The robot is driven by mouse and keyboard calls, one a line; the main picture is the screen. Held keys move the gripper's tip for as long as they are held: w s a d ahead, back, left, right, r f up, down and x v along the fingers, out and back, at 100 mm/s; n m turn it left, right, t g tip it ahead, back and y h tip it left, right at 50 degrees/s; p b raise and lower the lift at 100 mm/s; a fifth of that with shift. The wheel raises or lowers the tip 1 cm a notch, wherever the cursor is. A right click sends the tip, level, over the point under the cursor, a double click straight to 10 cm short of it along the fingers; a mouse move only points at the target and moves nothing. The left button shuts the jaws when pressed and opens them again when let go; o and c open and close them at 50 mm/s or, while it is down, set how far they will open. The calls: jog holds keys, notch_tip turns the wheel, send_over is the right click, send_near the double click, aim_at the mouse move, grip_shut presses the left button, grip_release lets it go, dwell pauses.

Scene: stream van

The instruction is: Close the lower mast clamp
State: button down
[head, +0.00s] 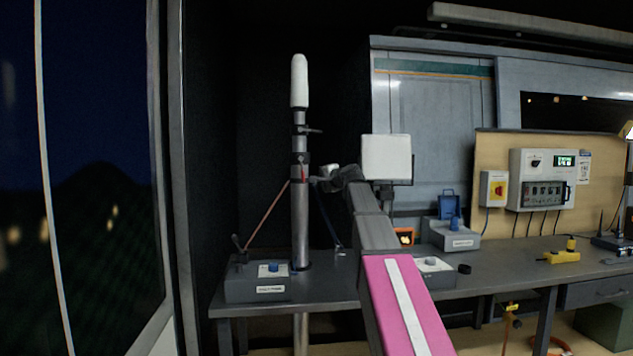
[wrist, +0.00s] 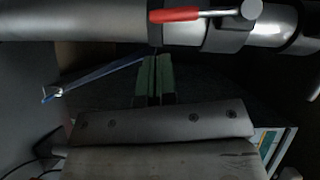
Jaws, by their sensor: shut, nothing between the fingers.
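The mast (head: 300,225) stands upright through the bench, with a white top. The lower mast clamp (head: 300,160) is a dark collar around it, with a small red lever (head: 304,174) on its front. In the wrist view the mast (wrist: 80,20) runs sideways along the top. There the red lever (wrist: 175,15) lies roughly along the mast, joined by a silver pin to a round knob. I cannot tell whether the clamp is tight. My gripper (wrist: 153,78) is shut and empty, its green-padded fingertips just short of the mast near the lever. In the head view my gripper (head: 320,182) is right of the clamp.
A second collar (head: 300,130) with a dark handle sits higher on the mast. A grey control box (head: 258,284) with a blue knob stands at the mast's foot. Slanted struts run from the mast to the bench (head: 500,262). A white panel (head: 386,158) stands behind my arm.

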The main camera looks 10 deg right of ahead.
jog(key=f+v, duration=0.1)
jog(key=v, duration=0.9)
jog(key=shift+d+r, duration=0.3)
jog(key=shift+d, duration=0.15)
jog(key=shift+s, duration=0.1)
